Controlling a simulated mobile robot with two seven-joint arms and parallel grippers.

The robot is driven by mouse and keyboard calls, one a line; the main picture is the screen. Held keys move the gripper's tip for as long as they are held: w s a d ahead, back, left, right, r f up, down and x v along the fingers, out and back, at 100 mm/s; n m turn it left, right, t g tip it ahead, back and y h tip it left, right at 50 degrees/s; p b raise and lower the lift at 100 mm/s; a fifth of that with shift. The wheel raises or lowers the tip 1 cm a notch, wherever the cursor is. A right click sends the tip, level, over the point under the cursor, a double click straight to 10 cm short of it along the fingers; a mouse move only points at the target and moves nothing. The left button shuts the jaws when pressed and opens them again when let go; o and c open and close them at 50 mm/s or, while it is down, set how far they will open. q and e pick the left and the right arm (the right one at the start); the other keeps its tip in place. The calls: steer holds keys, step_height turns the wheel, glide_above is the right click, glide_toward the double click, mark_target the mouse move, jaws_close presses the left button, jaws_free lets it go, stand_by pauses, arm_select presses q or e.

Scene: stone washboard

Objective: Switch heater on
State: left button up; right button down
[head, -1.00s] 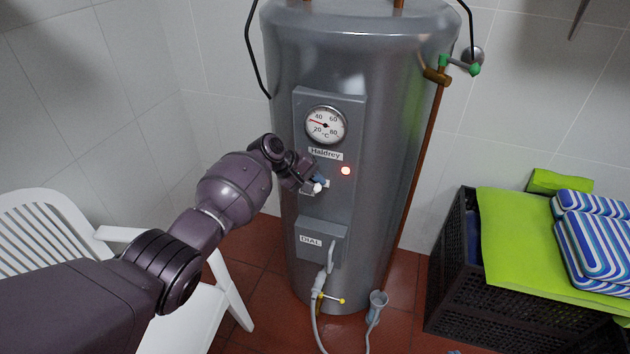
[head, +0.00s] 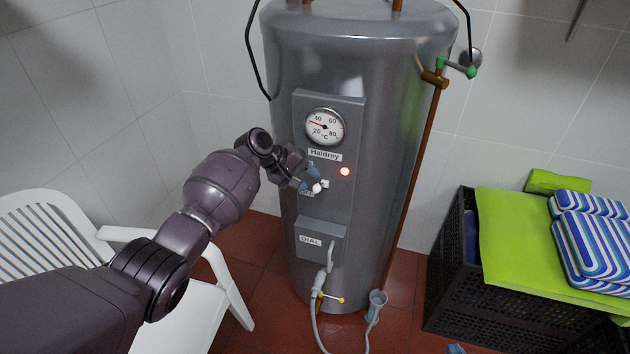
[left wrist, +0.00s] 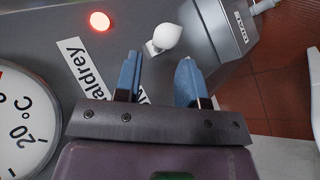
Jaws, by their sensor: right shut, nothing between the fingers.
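The heater (head: 395,120) is a tall grey metal cylinder with a front panel (head: 345,110). A white switch knob (head: 317,188) sticks out of the panel below the Haldrey label (head: 325,155); in the left wrist view the knob (left wrist: 167,37) is just beyond the fingertips. A red lamp (head: 345,171) glows beside it and also shows in the left wrist view (left wrist: 99,21). My left gripper (head: 309,178) is open, its blue fingers apart with nothing between them, close to the knob. Only a blue tip of my right gripper (head: 456,349) shows at the bottom edge, shut and empty.
A round temperature gauge (head: 325,126) sits above the switch and a DIAL box (head: 320,240) below it. A white chair (head: 190,300) stands at left under my arm. A black crate (head: 470,290) with a green mat and striped cushions (head: 595,240) stands at right.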

arm_select(q)
steer(key=v, duration=0.6)
steer(key=shift+a+p, duration=0.3)
steer(key=shift+a, duration=0.05)
steer(key=shift+r, duration=0.15)
steer(key=s+a+f+t+y, duration=0.25)
steer(key=s+a+f, duration=0.25)
steer(key=s+f, duration=0.35)
steer(key=s+a+f+t+y, duration=0.25)
steer(key=s+a+f, duration=0.4)
steer(key=f, duration=0.35)
steer(key=s+a+m+t+y, duration=0.2)
steer(key=s+a, duration=0.2)
steer(key=s, duration=0.7)
steer(key=s+a+m+t+y, duration=0.2)
steer(key=s+a, duration=0.2)
steer(key=s, duration=0.7)
steer(key=shift+s+r+m+t, duration=0.25)
steer(key=shift+r+m+t, duration=0.05)
steer(key=shift+r, duration=0.05)
steer(key=shift+a, duration=0.15)
